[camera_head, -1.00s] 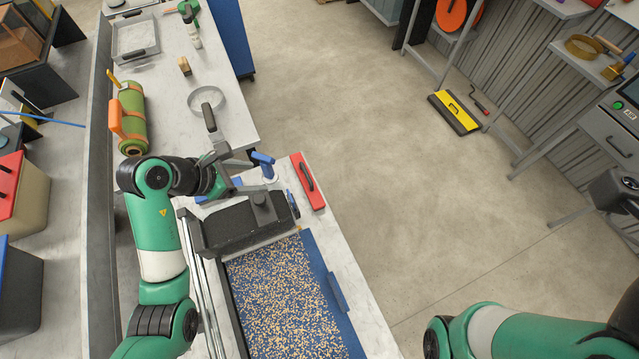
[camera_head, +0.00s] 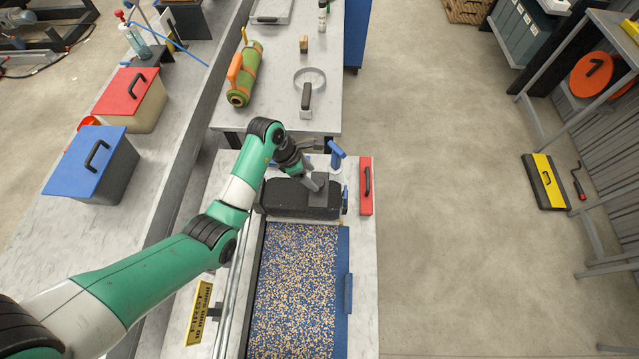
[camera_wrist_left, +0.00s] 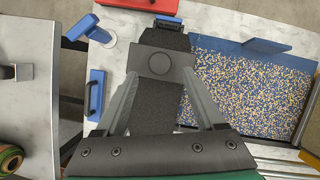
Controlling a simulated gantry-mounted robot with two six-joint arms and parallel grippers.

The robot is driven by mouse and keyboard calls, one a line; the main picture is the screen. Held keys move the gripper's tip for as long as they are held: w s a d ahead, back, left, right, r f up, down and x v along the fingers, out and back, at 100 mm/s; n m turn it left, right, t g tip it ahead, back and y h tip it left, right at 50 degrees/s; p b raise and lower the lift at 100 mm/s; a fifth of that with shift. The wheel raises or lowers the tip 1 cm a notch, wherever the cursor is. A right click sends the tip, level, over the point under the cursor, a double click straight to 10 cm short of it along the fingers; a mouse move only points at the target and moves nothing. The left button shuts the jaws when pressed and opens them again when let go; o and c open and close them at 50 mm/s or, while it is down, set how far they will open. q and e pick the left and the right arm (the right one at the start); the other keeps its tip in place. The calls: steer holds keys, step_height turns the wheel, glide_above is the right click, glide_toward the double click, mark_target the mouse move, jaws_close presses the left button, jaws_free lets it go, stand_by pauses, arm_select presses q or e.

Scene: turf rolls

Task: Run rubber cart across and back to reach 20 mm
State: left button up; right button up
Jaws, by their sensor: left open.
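The rubber cart (camera_head: 283,196), a black box with a round knob, stands across the far end of the blue bed (camera_head: 343,262) covered in tan granules. In the left wrist view the cart (camera_wrist_left: 153,116) runs lengthwise below the gripper, its knob (camera_wrist_left: 160,63) just ahead of the fingers. My right gripper is not in view.
A red handled block (camera_head: 366,188) lies right of the cart, and a blue-handled tool (camera_head: 336,156) stands behind it. A metal rail (camera_head: 236,290) runs along the bed's left side. A green roll (camera_head: 246,75) lies on the far table.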

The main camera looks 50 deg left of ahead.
mark_target(318, 183)
arm_select(q)
steer(key=b+x, duration=0.1)
steer(key=x, duration=0.5)
steer(key=shift+w+d+f+b, duration=0.1)
steer(key=shift+w+f+b, duration=0.1)
steer(key=shift+b, duration=0.2)
steer(key=shift+s, duration=0.1)
steer(key=shift+c, duration=0.3)
jaws_close()
stand_by(0.4)
